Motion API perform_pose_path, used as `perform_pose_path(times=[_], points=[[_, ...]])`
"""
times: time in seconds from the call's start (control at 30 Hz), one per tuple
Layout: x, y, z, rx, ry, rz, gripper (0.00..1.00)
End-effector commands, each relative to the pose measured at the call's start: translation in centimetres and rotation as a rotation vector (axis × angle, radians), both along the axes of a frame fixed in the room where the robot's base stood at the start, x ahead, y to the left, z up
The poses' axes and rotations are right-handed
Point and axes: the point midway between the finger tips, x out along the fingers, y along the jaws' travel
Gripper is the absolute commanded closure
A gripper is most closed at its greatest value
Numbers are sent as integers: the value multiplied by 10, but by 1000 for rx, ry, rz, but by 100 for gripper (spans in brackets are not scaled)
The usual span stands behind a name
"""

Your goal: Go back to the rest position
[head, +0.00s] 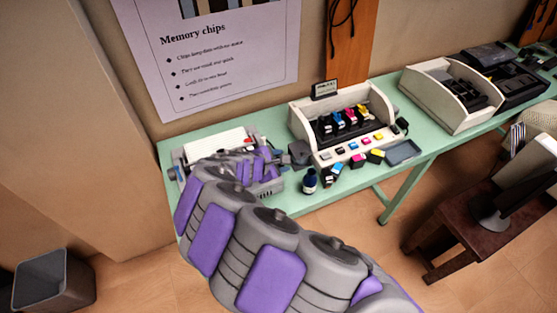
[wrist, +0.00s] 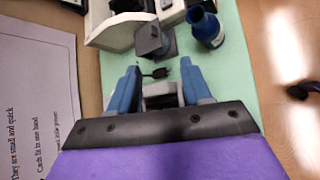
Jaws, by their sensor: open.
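My gripper (wrist: 161,86) shows in the wrist view with its two blue-grey fingers apart. It is open, and no object shows held between the fingers. A dark cable end and a grey block lie beyond the fingertips on the green table. In the head view my purple and grey arm reaches from the lower right to the left end of the green table (head: 300,198). The gripper's fingers are too small and covered there to make out clearly.
A dark blue bottle (head: 310,180) stands near the table's front edge; it also shows in the wrist view (wrist: 207,27). A white cartridge holder (head: 298,122), a grey tray (head: 404,152) and another white holder (head: 425,88) stand rightward. A stool (head: 465,228) and a bin (head: 52,281) are on the floor.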

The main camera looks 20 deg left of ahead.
Motion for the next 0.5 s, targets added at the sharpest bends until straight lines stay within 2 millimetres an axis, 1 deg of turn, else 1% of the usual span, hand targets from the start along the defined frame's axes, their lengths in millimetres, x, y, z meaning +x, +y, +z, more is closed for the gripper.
perform_pose_path(times=[0.4, 0.47, 0.5], points=[[1, 0, 0, 0, -1, -1, 52], [3, -4, 3, 3, -4, -14, 52], [6, -10, 8, 9, -8, -33, 52]])
